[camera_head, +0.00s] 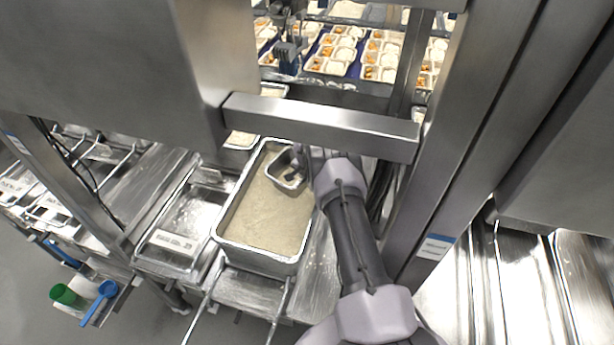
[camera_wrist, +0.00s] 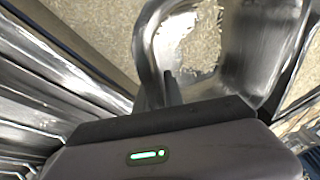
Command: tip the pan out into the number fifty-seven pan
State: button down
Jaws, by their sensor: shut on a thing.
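My gripper (camera_head: 301,158) is shut on a small metal pan (camera_head: 290,181) and holds it over the back right part of a large deep pan (camera_head: 225,238) full of pale rice. In the wrist view my gripper (camera_wrist: 170,95) has dark fingers closed at the curved metal handle. The small pan's shiny wall (camera_wrist: 262,45) shows beyond, with a ragged patch of rice against its metal. Whether the small pan touches the rice below is unclear. No label reading fifty-seven is legible.
A shallow metal tray (camera_head: 196,216) with a white label card (camera_head: 172,241) sits left of the rice pan. A steel crossbar (camera_head: 320,126) and upright post (camera_head: 440,150) stand close to my arm. Filled food trays (camera_head: 335,50) lie behind. A green cup (camera_head: 63,294) sits lower left.

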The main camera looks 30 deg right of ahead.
jog(key=shift+d+r+h+p, duration=0.15)
jog(key=shift+r+h+p, duration=0.15)
jog(key=shift+r+p, duration=0.45)
jog(key=shift+p, duration=0.45)
jog(key=shift+w+f+t+h+b, duration=0.15)
jog(key=shift+f+t+h+b, duration=0.15)
jog(key=shift+b, duration=0.45)
jog(key=shift+d+b, duration=0.1)
jog(key=shift+b, duration=0.8)
notch_tip(320, 180, up, 2)
jog(key=h+b, duration=0.1)
jog(key=b, duration=0.6)
jog(key=t+h+b, duration=0.1)
jog(key=b, duration=0.7)
jog(key=shift+w+d+r+n+h, duration=0.1)
jog(key=shift+d+r+n+h, duration=0.05)
jog(key=shift+n+h, duration=0.15)
jog(key=r+h+b, duration=0.1)
jog(key=b, duration=0.4)
jog(key=shift+t, duration=0.4)
